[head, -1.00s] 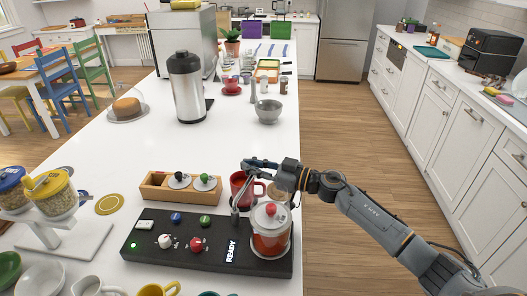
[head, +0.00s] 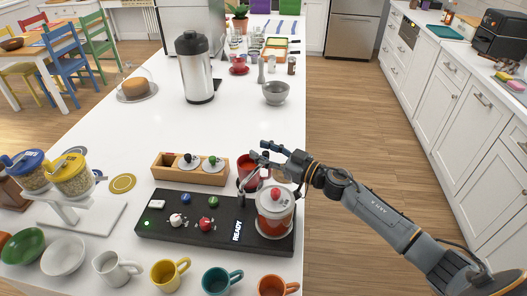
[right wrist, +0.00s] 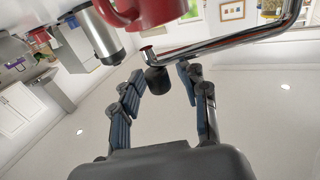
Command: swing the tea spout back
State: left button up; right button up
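The tea station is a black base (head: 150,236) with knobs, buttons and a "READY" label. A glass tea jar (head: 275,222) with red tea and a red lid knob stands at its right end. The thin metal spout (head: 242,198) rises beside the jar, partly hidden by my gripper and arm. In the right wrist view the spout (right wrist: 225,40) is a bent chrome tube with a black knob (right wrist: 157,79) below its end. My right gripper (head: 263,150) is open, its fingers (right wrist: 165,88) on either side of the knob, with a gap visible. My left gripper is out of view.
A red mug (head: 246,172) stands just behind the spout, close to my gripper. A wooden box (head: 165,173) with lidded jars is left of it. Several cups, including a teal one (head: 215,281), line the front. The counter's middle (head: 150,125) is clear.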

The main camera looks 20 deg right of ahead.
jog(key=v, duration=1.2)
